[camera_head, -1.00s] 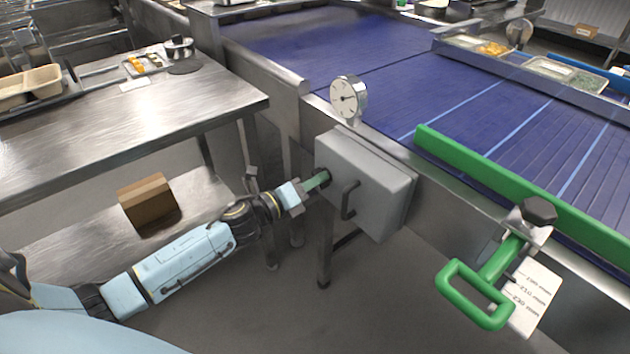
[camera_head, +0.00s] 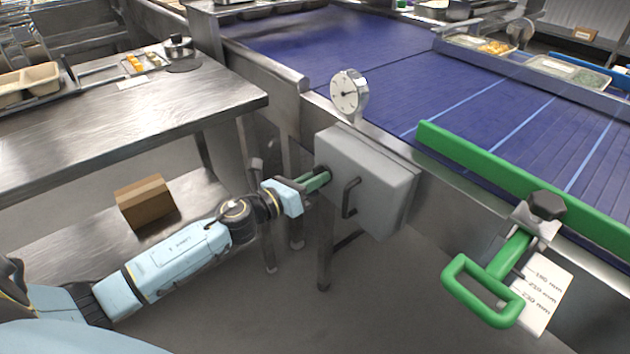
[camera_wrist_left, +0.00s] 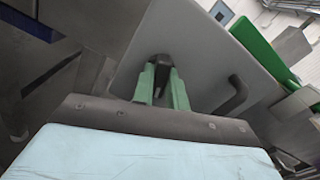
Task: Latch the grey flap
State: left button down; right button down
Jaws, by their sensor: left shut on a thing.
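The grey flap (camera_head: 368,172) is the front of a box on the conveyor's side, and it looks closed. It has a black bar handle (camera_head: 350,198), and a dark latch knob (camera_head: 324,171) sits at its left edge. My left gripper (camera_head: 320,180) reaches in from the left, its green fingers at the knob. In the left wrist view the fingers (camera_wrist_left: 162,88) are shut on the dark knob (camera_wrist_left: 162,61), with the flap (camera_wrist_left: 205,65) behind and the bar handle (camera_wrist_left: 233,97) to the right. The fingers hide part of the knob. My right gripper is not in view.
A round dial gauge (camera_head: 348,92) stands above the flap. A green handle (camera_head: 485,288) with a label hangs at the right. A steel table (camera_head: 150,125) is at the left, with a cardboard box (camera_head: 146,201) on its lower shelf.

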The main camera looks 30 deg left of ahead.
pick_arm(q)
jog(key=shift+m+b, duration=0.5)
jog(key=shift+m, duration=1.5)
jog(key=shift+c, duration=1.8)
grip_release()
jog(key=b+v, duration=0.2)
jog(key=v, duration=0.6)
